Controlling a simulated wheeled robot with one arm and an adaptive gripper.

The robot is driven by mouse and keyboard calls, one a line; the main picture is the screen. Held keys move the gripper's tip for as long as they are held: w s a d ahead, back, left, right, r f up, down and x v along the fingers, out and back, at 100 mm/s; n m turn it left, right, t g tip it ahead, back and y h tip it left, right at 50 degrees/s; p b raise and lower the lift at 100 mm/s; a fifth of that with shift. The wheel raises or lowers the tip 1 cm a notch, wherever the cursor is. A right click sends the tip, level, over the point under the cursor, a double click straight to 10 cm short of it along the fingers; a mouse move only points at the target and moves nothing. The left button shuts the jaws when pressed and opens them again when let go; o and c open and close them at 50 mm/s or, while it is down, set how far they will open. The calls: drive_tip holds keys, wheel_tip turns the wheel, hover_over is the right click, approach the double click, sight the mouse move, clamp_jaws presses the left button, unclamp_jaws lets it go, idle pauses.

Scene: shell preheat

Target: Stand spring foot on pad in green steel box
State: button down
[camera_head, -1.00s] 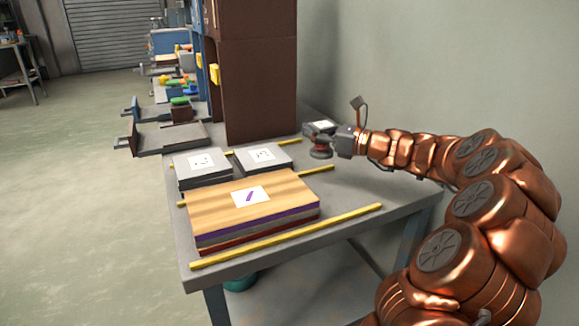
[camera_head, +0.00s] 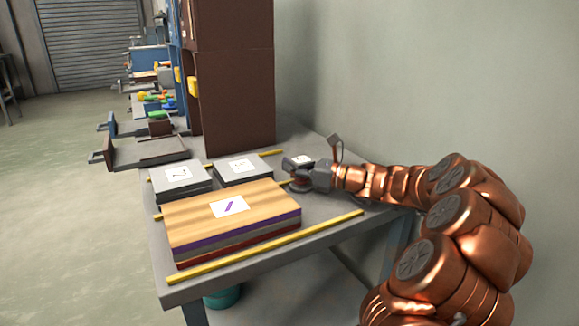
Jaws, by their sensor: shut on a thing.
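My gripper (camera_head: 310,176) is at the far right of the grey table, near the wall, pointing left. It is shut on a small dark piece with a white label on top (camera_head: 301,160) and a reddish round underside (camera_head: 300,186), which looks like the spring foot. The piece is low, close to the tabletop; I cannot tell whether it touches. My gripper hides part of it. I cannot make out the pad or a green steel box. A teal-green thing (camera_head: 222,297) shows partly below the table; its shape is unclear.
On the table (camera_head: 325,212) lie a wooden-topped stack (camera_head: 195,222), two grey labelled stacks (camera_head: 180,184) (camera_head: 243,171) and yellow bars (camera_head: 290,242). A tall brown cabinet (camera_head: 235,95) stands behind. The wall is close on the right. Floor at left is clear.

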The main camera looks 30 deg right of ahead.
drive_tip(key=c, duration=0.9)
unclamp_jaws()
drive_tip(key=shift+o, duration=0.2)
